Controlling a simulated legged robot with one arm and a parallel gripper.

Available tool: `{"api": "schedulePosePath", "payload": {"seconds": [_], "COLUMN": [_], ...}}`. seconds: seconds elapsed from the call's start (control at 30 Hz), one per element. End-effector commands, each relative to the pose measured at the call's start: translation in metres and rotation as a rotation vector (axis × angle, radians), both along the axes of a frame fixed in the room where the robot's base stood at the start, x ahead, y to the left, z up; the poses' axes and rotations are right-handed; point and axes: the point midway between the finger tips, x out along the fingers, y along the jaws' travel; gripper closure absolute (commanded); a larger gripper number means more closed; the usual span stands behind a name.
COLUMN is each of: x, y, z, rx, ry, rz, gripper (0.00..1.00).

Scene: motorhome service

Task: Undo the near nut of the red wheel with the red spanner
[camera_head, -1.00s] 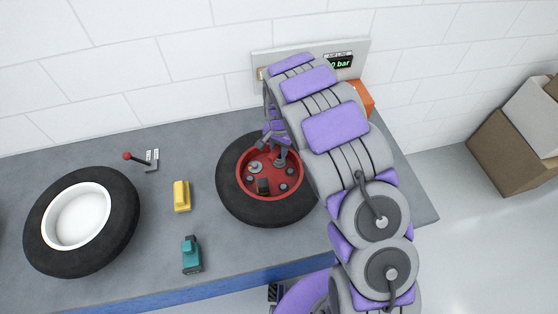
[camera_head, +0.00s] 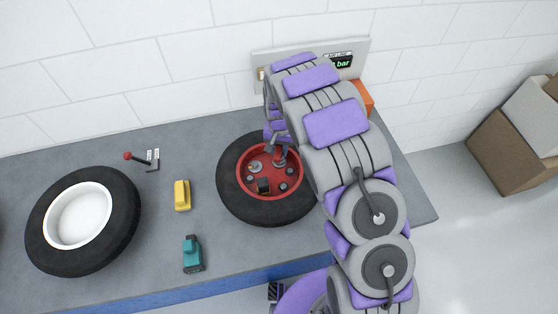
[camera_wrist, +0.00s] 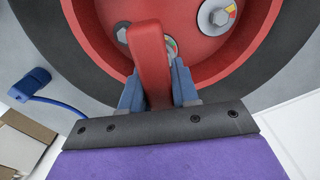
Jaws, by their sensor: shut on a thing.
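The red wheel (camera_head: 242,177), a red rim in a black tyre, lies flat on the grey bench. Several grey nuts show in its rim, one of them at the lower right (camera_head: 283,187). My gripper (camera_wrist: 158,88) is shut on the red spanner (camera_wrist: 150,55), whose broad handle stands between the blue fingers in the wrist view. The spanner reaches over the rim. A nut with a coloured mark (camera_wrist: 215,17) is clear to its right. Another coloured part shows just behind the spanner, mostly hidden. Whether the spanner's head sits on a nut cannot be seen.
A white-rimmed wheel (camera_head: 109,200) lies at the left. A yellow object (camera_head: 182,196), a teal tool (camera_head: 192,254) and a red-knobbed lever (camera_head: 128,156) are between the wheels. An orange box (camera_head: 365,98) stands behind my arm. Cardboard boxes (camera_head: 500,150) are at the right.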

Motion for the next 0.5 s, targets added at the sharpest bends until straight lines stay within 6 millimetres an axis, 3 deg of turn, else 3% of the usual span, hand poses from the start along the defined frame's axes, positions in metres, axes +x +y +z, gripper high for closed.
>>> {"api": "schedulePosePath", "payload": {"seconds": [0.2, 0.5], "x": [-0.0001, 0.0002], "y": [0.0001, -0.0003], "z": [0.0008, 0.0003], "rx": [0.0, 0.001], "ry": [0.0, -0.001], "rz": [0.171, 0.199], "gripper": [1.0, 1.0]}}
